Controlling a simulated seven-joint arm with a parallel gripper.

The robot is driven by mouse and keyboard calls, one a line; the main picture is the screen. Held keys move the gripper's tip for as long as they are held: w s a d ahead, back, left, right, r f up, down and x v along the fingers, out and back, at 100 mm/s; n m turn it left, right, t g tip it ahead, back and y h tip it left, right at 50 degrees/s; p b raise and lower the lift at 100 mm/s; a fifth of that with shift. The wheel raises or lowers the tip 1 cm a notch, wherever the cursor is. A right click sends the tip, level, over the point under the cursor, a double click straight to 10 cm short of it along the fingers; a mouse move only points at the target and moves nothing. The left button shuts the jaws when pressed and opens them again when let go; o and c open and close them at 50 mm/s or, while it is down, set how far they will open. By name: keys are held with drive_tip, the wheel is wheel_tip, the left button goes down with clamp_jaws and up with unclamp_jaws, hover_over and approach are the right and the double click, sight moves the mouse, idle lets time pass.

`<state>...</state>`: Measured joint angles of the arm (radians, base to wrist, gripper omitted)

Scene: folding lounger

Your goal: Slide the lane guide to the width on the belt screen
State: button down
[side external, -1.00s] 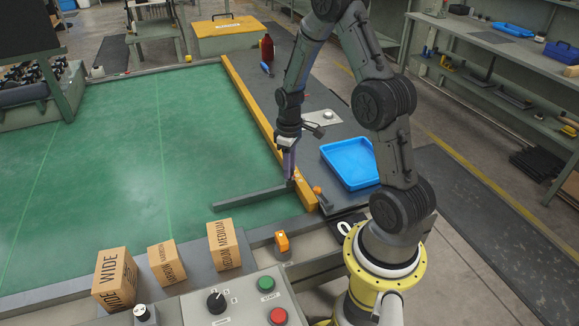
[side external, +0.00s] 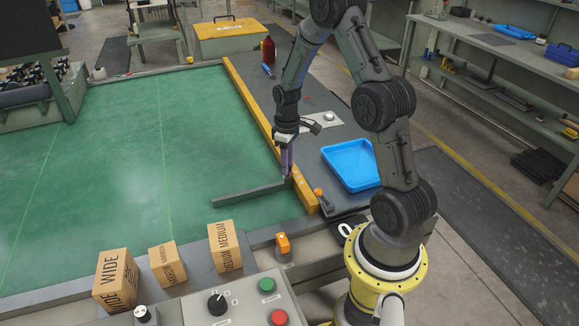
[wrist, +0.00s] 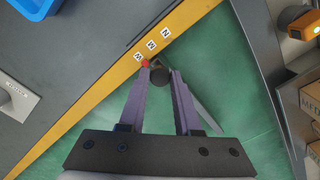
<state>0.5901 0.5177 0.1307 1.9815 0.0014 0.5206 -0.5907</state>
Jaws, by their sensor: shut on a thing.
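The lane guide (side external: 245,193) is a grey bar lying across the near part of the green belt (side external: 110,150), its right end by the yellow rail (side external: 250,110). My gripper (side external: 287,178) reaches down to that right end. In the wrist view my gripper (wrist: 160,82) is shut on a dark round knob (wrist: 160,74), and the guide's bar (wrist: 207,108) runs off to the lower right. A red pointer (wrist: 146,63) sits beside the knob, nearest the lower-left of three letter labels (wrist: 151,45) on the rail. The dark panel (side external: 25,22) at top left shows no readable width.
Cardboard boxes stand in front of the belt: WIDE (side external: 115,280), a small one (side external: 168,263) and MEDIUM (side external: 225,247). A control box (side external: 235,305) and an orange switch (side external: 283,243) are at the front. A blue tray (side external: 352,165) lies right of the rail. The belt beyond the guide is clear.

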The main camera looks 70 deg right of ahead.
drive_tip(key=shift+w+d, duration=0.25)
drive_tip(key=shift+w, duration=0.05)
drive_tip(key=c, duration=0.9)
unclamp_jaws()
drive_tip(key=shift+o, duration=1.4)
drive_tip(key=shift+s, duration=0.1)
drive_tip(key=shift+r, duration=0.1)
wheel_tip(320, 180, up, 14)
drive_tip(key=shift+a, duration=0.1)
